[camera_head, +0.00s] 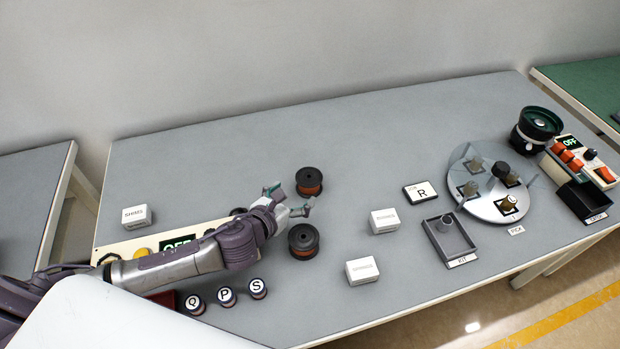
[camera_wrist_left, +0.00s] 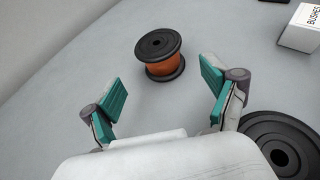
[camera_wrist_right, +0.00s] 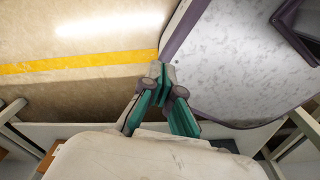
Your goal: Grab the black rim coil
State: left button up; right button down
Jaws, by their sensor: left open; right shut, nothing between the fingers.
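Two coils with black rims and orange-brown windings stand upright on the grey table. The farther coil (camera_head: 309,181) lies ahead of my left gripper (camera_head: 290,200); it also shows in the left wrist view (camera_wrist_left: 160,56), beyond and between the open fingertips (camera_wrist_left: 163,88). The nearer coil (camera_head: 303,240) stands just beside the left gripper; in the left wrist view its black top (camera_wrist_left: 282,150) is at the lower right, cut by the edge. My left gripper is open and empty, touching neither coil as far as I see. My right gripper (camera_wrist_right: 158,75) is shut and empty, over the floor.
White boxes (camera_head: 384,220) (camera_head: 362,270) stand right of the coils, and a SHIMS box (camera_head: 136,216) at the left. Spools marked Q, P, S (camera_head: 227,297) and a control panel (camera_head: 140,245) lie near my left arm. A round disc (camera_head: 480,205) stands farther right.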

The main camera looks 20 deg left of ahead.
aim_at(309, 181)
pick_arm(q)
jog(key=x, duration=0.3)
jog(key=shift+w+d+f, duration=0.15)
jog(key=shift+w+f, duration=0.05)
jog(key=shift+w, duration=0.3)
jog(key=x, duration=0.4)
jog(key=shift+w+d+f, duration=0.1)
jog(key=shift+w+f, duration=0.05)
jog(key=shift+w, duration=0.2)
jog(key=c, duration=0.9)
jog(key=shift+c, duration=0.9)
pick_arm(e)
jog(key=shift+w+d+r, duration=0.1)
jog(key=shift+w+r, duration=0.2)
jog(key=shift+w, duration=0.2)
